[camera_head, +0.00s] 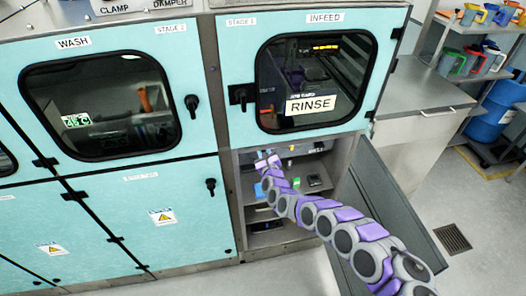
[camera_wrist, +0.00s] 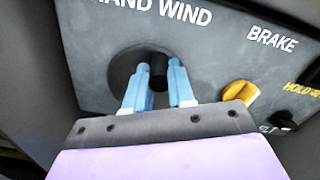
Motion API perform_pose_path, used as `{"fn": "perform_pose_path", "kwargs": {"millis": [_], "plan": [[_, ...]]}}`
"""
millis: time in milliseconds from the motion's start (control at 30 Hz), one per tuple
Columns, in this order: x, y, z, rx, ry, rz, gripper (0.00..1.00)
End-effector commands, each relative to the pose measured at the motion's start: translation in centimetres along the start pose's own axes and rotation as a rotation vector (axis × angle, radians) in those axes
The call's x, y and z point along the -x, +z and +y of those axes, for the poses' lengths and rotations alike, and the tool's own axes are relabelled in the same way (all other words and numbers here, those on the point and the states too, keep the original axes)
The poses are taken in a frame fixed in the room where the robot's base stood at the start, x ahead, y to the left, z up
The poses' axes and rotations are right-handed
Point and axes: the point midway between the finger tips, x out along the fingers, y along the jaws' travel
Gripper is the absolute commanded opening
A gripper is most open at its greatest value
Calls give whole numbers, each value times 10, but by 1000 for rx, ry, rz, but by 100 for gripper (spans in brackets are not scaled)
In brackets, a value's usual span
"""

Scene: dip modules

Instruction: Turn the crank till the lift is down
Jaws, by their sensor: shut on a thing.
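In the wrist view, a grey panel (camera_wrist: 215,45) is lettered "HAND WIND" and "BRAKE". A round dark disc (camera_wrist: 120,68) sits under "HAND WIND", with a black crank knob (camera_wrist: 158,70) standing out from it. My gripper (camera_wrist: 160,82) has its blue fingers on both sides of this knob, shut on it. The rest of the crank is hidden behind the fingers. In the head view, my gripper (camera_head: 267,162) is inside the open lower compartment below the infeed window. The lift cannot be made out for certain in either view.
A yellow brake knob (camera_wrist: 240,92) and a smaller dark control (camera_wrist: 284,119) sit right of the crank. The open compartment door (camera_head: 400,215) stands right of my arm. Shelves (camera_head: 270,225) with small items lie below my gripper. The floor in front is clear.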

Motion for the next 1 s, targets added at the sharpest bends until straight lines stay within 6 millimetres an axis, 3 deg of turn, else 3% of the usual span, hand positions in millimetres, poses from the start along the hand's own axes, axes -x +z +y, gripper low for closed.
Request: {"fn": "perform_pose_path", "kwargs": {"millis": [333, 367, 600, 1000], "plan": [[1, -3, 4, -4, 8, 7, 0], [1, -3, 4, -4, 8, 7, 24], [1, -1, 3, -3, 5, 3, 47], [5, 2, 1, -1, 3, 0, 48]]}}
